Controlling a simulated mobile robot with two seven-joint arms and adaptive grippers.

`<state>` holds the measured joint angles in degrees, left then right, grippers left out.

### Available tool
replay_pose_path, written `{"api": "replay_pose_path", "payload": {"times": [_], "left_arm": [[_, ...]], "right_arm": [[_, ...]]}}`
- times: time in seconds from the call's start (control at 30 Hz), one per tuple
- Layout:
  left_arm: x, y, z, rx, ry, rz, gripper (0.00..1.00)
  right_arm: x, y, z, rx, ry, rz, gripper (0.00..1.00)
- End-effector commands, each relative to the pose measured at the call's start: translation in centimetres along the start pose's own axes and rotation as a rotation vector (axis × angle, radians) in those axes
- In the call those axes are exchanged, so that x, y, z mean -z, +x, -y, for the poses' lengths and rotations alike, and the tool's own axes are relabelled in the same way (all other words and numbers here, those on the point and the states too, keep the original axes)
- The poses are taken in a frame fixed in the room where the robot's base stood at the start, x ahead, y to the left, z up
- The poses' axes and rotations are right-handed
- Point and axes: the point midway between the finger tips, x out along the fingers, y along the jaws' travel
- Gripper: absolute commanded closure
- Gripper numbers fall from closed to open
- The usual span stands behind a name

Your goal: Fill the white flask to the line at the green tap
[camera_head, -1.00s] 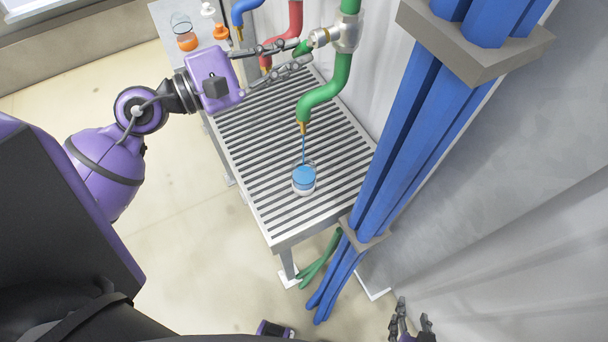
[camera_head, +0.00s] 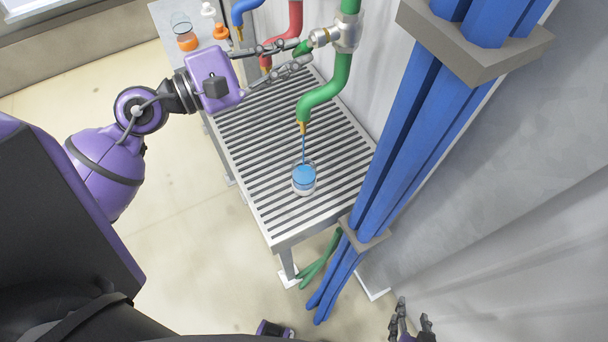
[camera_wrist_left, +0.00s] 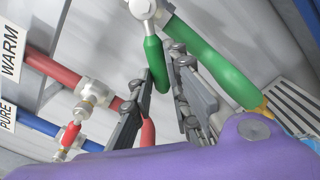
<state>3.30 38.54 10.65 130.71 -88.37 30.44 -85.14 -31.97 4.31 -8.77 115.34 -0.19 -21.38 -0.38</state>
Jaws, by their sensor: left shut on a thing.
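The green tap's pipe (camera_head: 330,90) comes down the wall and ends in a brass nozzle (camera_head: 303,127). A thin blue stream runs from the nozzle into the flask (camera_head: 304,186), which stands upright on the slatted bench below. The flask holds blue liquid over a whitish lower part; its line is too small to make out. My left gripper (camera_head: 303,53) is shut on the green tap handle (camera_wrist_left: 154,60), beside the valve body (camera_head: 347,34). My right gripper (camera_head: 411,322) is at the bottom edge, partly cut off, its fingers apart and empty, away from the bench.
The slatted bench (camera_head: 262,150) is otherwise clear around the flask. A red pipe (camera_head: 295,18) and a blue pipe (camera_head: 240,14) hang further back. A beaker of orange liquid (camera_head: 186,40) stands at the far end. Thick blue pipes (camera_head: 410,130) rise right of the bench.

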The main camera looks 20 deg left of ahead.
Motion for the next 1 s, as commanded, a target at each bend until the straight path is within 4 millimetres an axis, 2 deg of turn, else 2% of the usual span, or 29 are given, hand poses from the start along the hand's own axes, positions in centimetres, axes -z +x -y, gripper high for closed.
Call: {"api": "replay_pose_path", "payload": {"times": [0.43, 1.0], "left_arm": [[-0.1, 0.0, -0.1, -0.001, 0.009, 0.001, 1.00], [-0.4, 0.0, -2.3, 0.000, 0.333, 0.002, 1.00]], "right_arm": [[-0.2, 0.1, 0.0, 0.000, 0.000, 0.003, 0.60], [-5.3, 1.2, 0.2, 0.003, 0.000, 0.071, 0.60]]}}
